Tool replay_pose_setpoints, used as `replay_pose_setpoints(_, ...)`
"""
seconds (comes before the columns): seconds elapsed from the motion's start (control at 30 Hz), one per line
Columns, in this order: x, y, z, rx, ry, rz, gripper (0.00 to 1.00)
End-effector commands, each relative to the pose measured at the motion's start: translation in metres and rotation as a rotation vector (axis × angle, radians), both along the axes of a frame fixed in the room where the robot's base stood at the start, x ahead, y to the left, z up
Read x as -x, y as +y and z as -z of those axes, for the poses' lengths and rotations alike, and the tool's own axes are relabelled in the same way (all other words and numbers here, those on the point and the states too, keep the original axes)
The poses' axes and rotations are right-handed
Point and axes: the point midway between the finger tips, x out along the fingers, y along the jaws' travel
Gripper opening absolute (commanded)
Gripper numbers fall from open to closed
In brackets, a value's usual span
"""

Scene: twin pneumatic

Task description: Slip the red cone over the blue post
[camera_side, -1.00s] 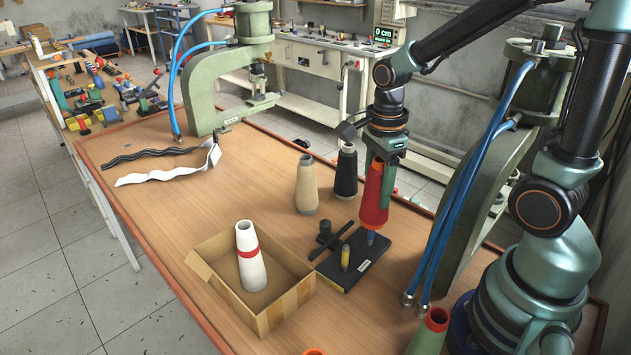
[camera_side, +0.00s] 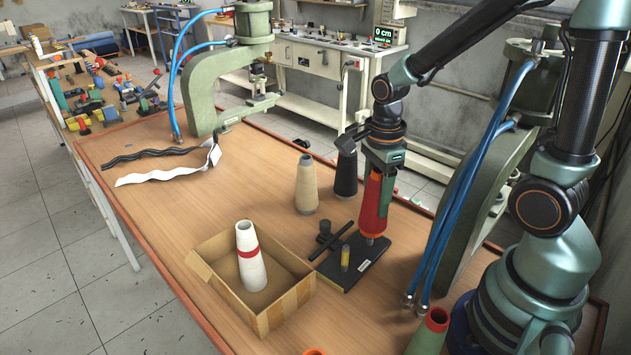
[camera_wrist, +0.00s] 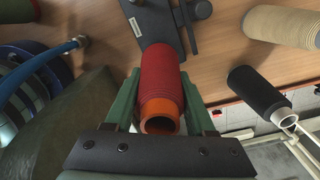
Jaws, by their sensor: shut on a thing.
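The red cone (camera_side: 371,212) is upright in my gripper (camera_side: 377,190), with its wide end down, low over the black base plate (camera_side: 352,269). The blue post is almost wholly hidden; only a small dark bit shows beneath the cone's lower rim. The cone appears to be around the post, its rim at or just above the plate. A shorter yellow-topped post (camera_side: 345,256) stands beside it on the plate. In the wrist view, the cone (camera_wrist: 162,72) sits between both green fingers, its orange open narrow end toward the camera.
A cardboard box (camera_side: 283,307) with a white, red-banded cone (camera_side: 250,262) stands left of the plate. A beige cone (camera_side: 306,186) and black cone (camera_side: 346,175) stand behind. Blue hoses (camera_side: 447,222) and a green press (camera_side: 490,190) are close on the right.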

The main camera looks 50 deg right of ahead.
Motion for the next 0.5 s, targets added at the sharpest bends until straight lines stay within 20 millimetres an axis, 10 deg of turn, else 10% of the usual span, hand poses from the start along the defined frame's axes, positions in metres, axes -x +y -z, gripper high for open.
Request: replay_pose_setpoints(0.5,0.0,0.0,0.012,0.0,0.001,0.0,0.0)
